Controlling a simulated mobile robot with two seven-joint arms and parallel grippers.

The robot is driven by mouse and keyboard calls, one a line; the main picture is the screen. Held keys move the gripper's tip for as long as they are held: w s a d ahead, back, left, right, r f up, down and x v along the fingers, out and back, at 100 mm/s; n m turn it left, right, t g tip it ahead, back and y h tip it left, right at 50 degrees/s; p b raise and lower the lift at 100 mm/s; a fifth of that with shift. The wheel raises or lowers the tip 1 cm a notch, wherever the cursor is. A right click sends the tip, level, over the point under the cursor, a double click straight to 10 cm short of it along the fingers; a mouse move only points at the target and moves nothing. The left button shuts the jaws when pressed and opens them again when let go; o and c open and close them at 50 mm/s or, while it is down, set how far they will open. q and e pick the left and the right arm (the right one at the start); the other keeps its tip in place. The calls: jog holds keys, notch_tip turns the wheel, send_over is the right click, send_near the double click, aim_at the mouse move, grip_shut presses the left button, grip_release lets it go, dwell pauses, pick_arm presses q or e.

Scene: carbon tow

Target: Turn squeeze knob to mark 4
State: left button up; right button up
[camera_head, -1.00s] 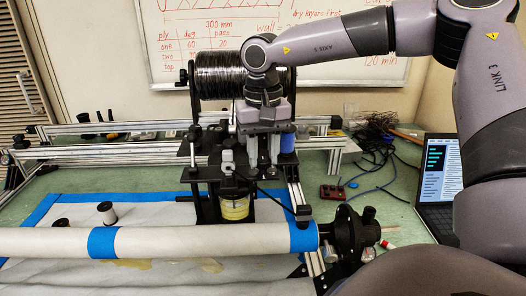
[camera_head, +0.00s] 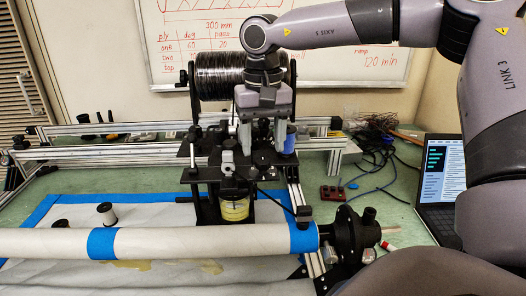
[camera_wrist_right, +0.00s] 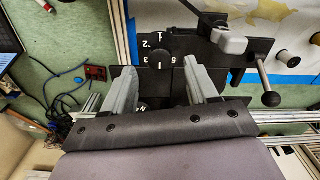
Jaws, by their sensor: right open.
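The squeeze knob (camera_wrist_right: 158,74) is a black round dial with a white pointer line, on a black plate with white numbers, in the right wrist view. I can read 1, 2, 3 and 5 around it; I cannot see a 4. I cannot tell which end of the line is the pointing one. My right gripper (camera_wrist_right: 162,82) is open, its two grey fingers on either side of the knob and apart from it. In the head view the right gripper (camera_head: 263,138) is above the black carriage, and the knob is not distinguishable there. My left gripper is not in view.
A black tow spool (camera_head: 215,77) stands behind the carriage. A white tube (camera_head: 200,241) with blue bands lies in front. A yellow resin cup (camera_head: 234,207) hangs below the carriage. A black ball lever (camera_wrist_right: 270,98) is right of the fingers. A laptop (camera_head: 437,180) stands at right.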

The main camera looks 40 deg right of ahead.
aim_at(263, 160)
notch_tip(263, 160, up, 4)
jog(key=shift+r, duration=0.1)
dwell(0.7)
